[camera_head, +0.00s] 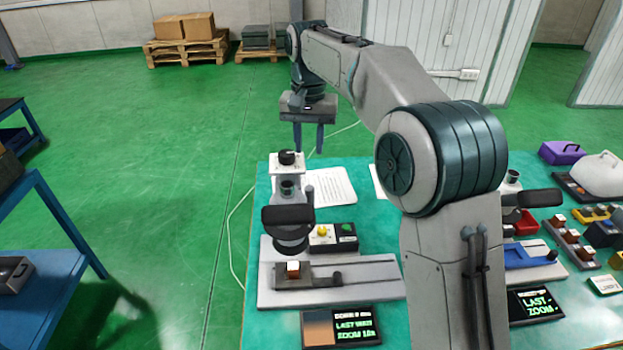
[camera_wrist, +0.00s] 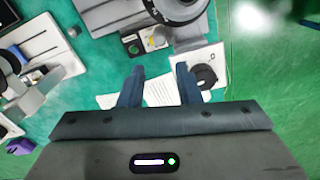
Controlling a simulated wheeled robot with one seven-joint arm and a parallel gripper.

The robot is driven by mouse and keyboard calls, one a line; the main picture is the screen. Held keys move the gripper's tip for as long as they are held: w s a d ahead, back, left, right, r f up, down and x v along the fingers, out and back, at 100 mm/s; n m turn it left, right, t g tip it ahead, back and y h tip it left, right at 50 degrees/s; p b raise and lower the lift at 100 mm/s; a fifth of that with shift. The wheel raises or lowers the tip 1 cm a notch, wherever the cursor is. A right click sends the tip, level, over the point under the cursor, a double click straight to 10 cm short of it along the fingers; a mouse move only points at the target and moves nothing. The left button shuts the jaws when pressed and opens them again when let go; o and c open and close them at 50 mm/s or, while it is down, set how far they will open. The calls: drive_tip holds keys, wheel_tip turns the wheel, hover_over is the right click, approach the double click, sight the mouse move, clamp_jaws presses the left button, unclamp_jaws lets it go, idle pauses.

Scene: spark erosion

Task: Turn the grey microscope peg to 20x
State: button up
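The grey microscope (camera_head: 288,232) stands at the left of the teal table. A round black knob (camera_head: 287,157), which looks like its peg, sits on a pale plate at its top; the same knob (camera_wrist: 204,77) shows in the wrist view, right of the fingers. My gripper (camera_head: 309,138) is open and empty above the back of the microscope, a little right of the knob in the head view. Its two fingers (camera_wrist: 160,84) point down, apart from the knob. A small display (camera_head: 341,327) in front reads "ZOOM", with a figure like 10x. The knob's marks are too small to read.
A paper sheet (camera_head: 329,187) and a small box with a yellow button (camera_head: 332,237) lie beside the microscope. A second display (camera_head: 535,304) stands at right, near another microscope partly hidden by my arm. A white case (camera_head: 597,174) and several small blocks crowd the far right.

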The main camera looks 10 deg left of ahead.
sight(310, 187)
wheel_tip(310, 187, down, 13)
drive_tip(key=shift+s+p, duration=0.1)
drive_tip(key=shift+p, duration=0.45)
